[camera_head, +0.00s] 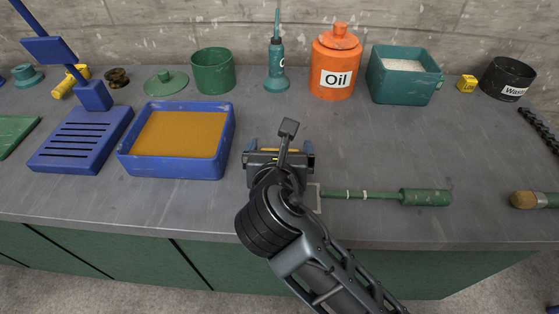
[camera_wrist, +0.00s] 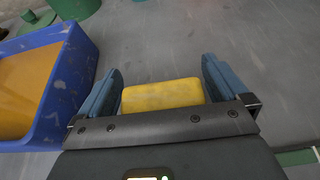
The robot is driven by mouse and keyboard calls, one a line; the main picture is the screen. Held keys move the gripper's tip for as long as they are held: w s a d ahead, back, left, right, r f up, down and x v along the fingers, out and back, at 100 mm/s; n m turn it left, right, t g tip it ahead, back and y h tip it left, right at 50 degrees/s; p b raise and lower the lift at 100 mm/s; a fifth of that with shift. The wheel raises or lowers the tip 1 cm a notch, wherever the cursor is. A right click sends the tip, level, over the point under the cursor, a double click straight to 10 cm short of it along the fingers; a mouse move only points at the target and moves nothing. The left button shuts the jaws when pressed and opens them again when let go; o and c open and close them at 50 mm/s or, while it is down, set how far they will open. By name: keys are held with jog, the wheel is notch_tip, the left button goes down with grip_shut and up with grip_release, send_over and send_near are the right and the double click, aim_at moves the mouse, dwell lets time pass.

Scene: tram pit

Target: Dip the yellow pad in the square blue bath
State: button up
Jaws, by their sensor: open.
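The yellow pad (camera_wrist: 162,95) lies between the two blue fingers of my gripper (camera_wrist: 162,72) in the wrist view. The fingers stand open, with a gap on each side of the pad. In the head view my gripper (camera_head: 280,152) is low over the grey bench and mostly hides the pad. The square blue bath (camera_head: 170,166) stands just left of my gripper and holds an orange-brown fill. Its blue wall also shows at the left of the wrist view (camera_wrist: 68,88).
A blue slotted stand (camera_head: 62,160) is left of the bath. A green-handled tool (camera_head: 425,197) lies right of my gripper, and a brush (camera_head: 530,200) farther right. Behind are a green pot (camera_head: 213,72), oil can (camera_head: 277,70), orange oil jar (camera_head: 335,55) and teal bin (camera_head: 403,88).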

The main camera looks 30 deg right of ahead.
jog(key=c, duration=0.9)
jog(key=shift+r, duration=0.55)
jog(key=r, duration=0.2)
jog(key=d+r, duration=0.1)
jog(key=shift+s+d+r+p, duration=0.1)
jog(key=shift+s+r+p, duration=0.15)
jog(key=shift+r+p, duration=0.15)
jog(key=s+d+r, duration=0.1)
jog(key=d+r, duration=0.1)
jog(key=d, duration=0.1)
jog(key=s+d+r, duration=0.1)
jog(key=d+r, duration=0.1)
jog(key=d, duration=0.1)
jog(key=s+d+r+p, duration=0.1)
jog(key=s+d+r, duration=0.1)
jog(key=d, duration=0.1)
jog(key=shift+d, duration=0.3)
